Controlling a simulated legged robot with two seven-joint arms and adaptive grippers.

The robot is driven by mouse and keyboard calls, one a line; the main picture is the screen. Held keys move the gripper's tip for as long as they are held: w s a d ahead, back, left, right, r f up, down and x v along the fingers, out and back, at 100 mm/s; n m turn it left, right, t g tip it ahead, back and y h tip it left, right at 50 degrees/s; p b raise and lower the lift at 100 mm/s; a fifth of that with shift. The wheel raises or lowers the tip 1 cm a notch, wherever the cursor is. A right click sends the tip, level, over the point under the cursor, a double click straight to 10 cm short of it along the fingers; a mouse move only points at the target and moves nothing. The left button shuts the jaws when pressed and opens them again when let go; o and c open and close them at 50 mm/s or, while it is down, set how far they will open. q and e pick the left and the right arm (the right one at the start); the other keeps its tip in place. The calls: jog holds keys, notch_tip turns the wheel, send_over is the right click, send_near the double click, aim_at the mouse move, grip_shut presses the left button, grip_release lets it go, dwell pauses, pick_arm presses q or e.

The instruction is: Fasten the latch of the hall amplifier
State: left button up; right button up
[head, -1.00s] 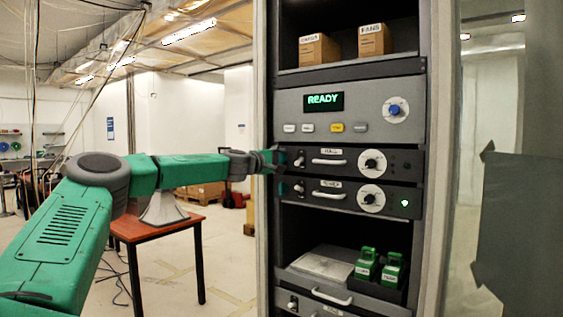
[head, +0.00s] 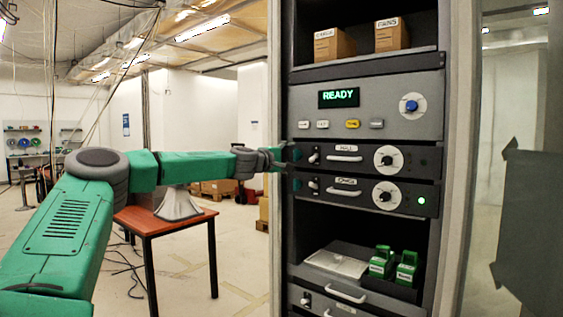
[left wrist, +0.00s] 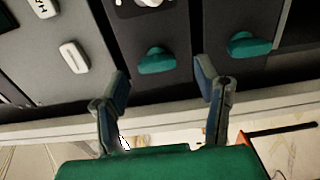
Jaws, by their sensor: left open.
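The hall amplifier (head: 360,171) is the upper of two dark units in the rack, with a pale handle and a round knob. Its latch (head: 314,158) is at its left end; in the left wrist view the latch is a small teal lever (left wrist: 157,60). My left gripper (head: 294,155) is at the rack's left edge, just left of this latch. In the left wrist view the fingers (left wrist: 163,82) are apart and empty, with the latch beyond the gap between them, not gripped. I cannot tell whether the latch is fastened. My right gripper is not in view.
A similar unit (head: 350,198) sits just below, with its own latch (left wrist: 243,45) near one finger. A panel (head: 385,83) with a READY display and buttons is above. The rack's side post (head: 276,70) is close to my gripper. A red-topped table (head: 150,222) stands left.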

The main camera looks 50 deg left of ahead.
pick_arm(q)
jog(key=s, duration=0.4)
jog(key=shift+s+f, duration=0.3)
jog(key=shift+s, duration=0.05)
jog(key=shift+d, duration=0.2)
jog(key=shift+a+f, duration=0.1)
